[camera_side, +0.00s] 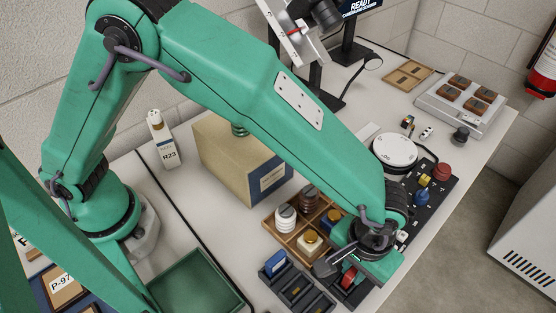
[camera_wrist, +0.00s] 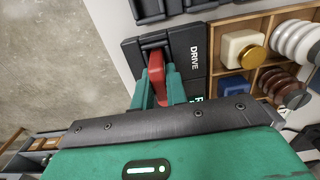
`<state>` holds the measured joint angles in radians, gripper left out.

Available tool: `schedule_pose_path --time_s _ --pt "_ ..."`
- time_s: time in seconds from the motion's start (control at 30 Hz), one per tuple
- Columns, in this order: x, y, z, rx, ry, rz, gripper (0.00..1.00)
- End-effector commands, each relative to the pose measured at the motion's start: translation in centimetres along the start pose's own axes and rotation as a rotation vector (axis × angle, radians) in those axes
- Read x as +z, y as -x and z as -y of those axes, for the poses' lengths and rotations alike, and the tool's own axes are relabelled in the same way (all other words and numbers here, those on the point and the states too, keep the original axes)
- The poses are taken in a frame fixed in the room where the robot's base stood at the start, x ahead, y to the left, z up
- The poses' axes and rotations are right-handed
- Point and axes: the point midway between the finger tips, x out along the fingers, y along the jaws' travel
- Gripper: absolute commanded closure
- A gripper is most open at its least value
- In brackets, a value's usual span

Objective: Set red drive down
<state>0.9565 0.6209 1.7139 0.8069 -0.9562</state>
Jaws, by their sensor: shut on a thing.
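The red drive (camera_wrist: 156,72) is gripped between the green fingers of my gripper (camera_wrist: 158,92) in the wrist view. It stands over a dark plate (camera_wrist: 187,45) lettered "DRIVE"; whether it touches the plate I cannot tell. In the side view the red drive (camera_side: 348,277) shows below my gripper (camera_side: 352,267), partly hidden by it. A black slotted rack (camera_side: 300,291) lies to its left, with a blue drive (camera_side: 276,262) standing in its far-left slot.
A wooden compartment tray (camera_side: 270,222) with insulators and a yellow-capped white block sits close behind my gripper. A black panel with coloured knobs (camera_side: 424,190) and a round white disc (camera_side: 394,150) stand to the right. A large tan box (camera_side: 222,160) stands behind.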

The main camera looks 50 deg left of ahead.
Motion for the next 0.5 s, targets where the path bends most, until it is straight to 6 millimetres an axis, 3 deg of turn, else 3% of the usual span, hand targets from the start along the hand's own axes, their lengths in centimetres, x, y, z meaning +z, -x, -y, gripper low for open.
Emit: schedule_pose_path --time_s 0.43,0.47,0.5 --pt "0.01 -0.48 0.01 0.000 0.000 0.000 1.00" --pt "0.01 -0.51 0.01 0.000 0.000 0.000 0.84" --pt "0.00 -0.48 0.00 0.000 0.000 0.000 0.76"
